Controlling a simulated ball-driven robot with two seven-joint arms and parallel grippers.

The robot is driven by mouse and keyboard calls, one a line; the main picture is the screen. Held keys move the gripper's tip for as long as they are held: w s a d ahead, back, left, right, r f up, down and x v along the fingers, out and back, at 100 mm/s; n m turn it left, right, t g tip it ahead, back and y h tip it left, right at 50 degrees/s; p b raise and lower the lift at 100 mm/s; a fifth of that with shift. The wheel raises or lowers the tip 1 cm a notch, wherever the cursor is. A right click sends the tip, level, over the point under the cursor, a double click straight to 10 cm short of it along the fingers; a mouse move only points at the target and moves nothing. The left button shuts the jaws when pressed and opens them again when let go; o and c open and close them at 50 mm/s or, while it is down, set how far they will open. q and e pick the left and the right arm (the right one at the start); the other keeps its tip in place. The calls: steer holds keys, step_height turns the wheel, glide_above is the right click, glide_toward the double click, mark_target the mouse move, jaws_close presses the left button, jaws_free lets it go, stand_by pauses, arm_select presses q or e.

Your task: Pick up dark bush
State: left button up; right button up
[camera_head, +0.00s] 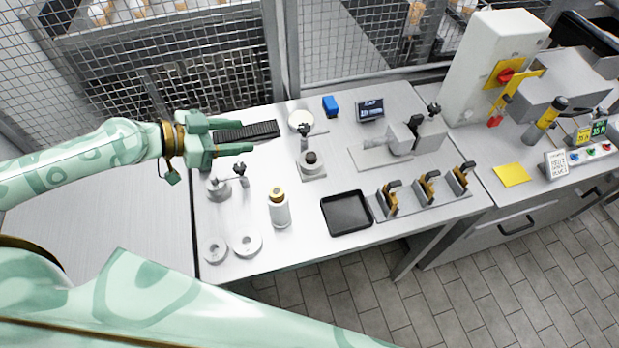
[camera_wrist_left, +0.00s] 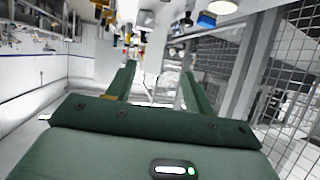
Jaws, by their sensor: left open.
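A small dark round piece (camera_head: 311,157), which looks like the dark bush, sits on a grey fixture (camera_head: 313,173) in the middle of the workbench. My left gripper (camera_head: 246,136) is open and empty, to the left of this fixture and a little higher in the picture. Its fingers point right, above the bench beside a black ribbed strip (camera_head: 262,131). In the left wrist view the two fingers (camera_wrist_left: 158,72) stand apart with nothing between them; I cannot make out the dark bush there. My right gripper is not in view.
A black tray (camera_head: 346,213) and a rack with several yellow-and-black tools (camera_head: 427,190) are to the right. Wire mesh (camera_head: 200,50) closes off the back.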

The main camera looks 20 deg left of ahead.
arm_select(q)
step_height(320, 180, down, 8)
steer(key=b, duration=0.4)
steer(key=p, duration=0.2)
glide_toward(311, 156)
steer(key=shift+w+d+f, duration=0.15)
steer(key=shift+w, duration=0.25)
steer(key=shift+w+d+f, duration=0.15)
steer(key=shift+w+d, duration=0.05)
steer(key=shift+w, duration=0.2)
steer(key=x, duration=0.6)
steer(key=shift+s+d+f, duration=0.1)
steer(key=shift+s+d, duration=0.05)
steer(key=shift+d, duration=0.05)
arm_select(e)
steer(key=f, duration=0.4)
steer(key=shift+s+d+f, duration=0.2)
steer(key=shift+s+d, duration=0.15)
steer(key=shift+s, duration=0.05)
arm_select(q)
steer(key=c, duration=1.1)
